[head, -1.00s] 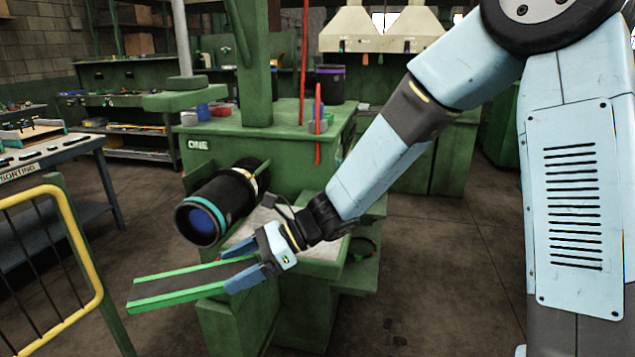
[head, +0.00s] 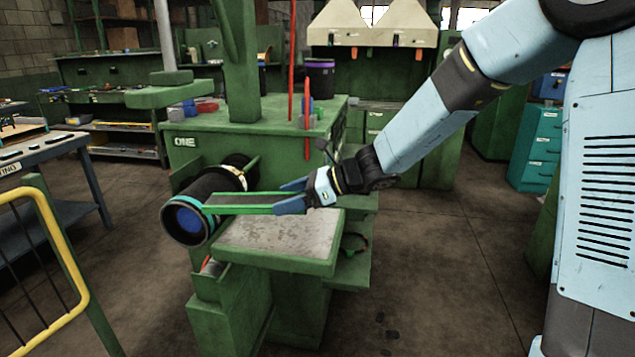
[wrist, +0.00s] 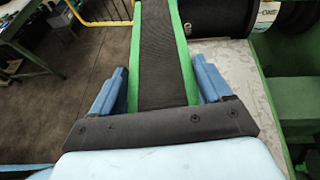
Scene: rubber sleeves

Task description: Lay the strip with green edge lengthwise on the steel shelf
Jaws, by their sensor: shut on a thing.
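The strip with green edge (head: 243,203) is black with green along both long sides. My gripper (head: 292,199) is shut on one end of it and holds it roughly level, pointing left. In the wrist view the strip (wrist: 160,60) runs straight out from between the blue fingers (wrist: 163,88). The steel shelf (head: 280,236) is a grey, worn plate in a green frame, in front of the machine marked ONE. In the head view the strip appears above the shelf's back left part, its far end overlapping the black sleeve in the picture. I cannot tell if they touch.
The black sleeve (head: 198,210) with a teal ring and blue inside lies on the green machine (head: 250,140), left of the shelf. A yellow railing (head: 45,220) stands at the lower left. Red rods (head: 307,130) rise behind my gripper. The shelf's front part is bare.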

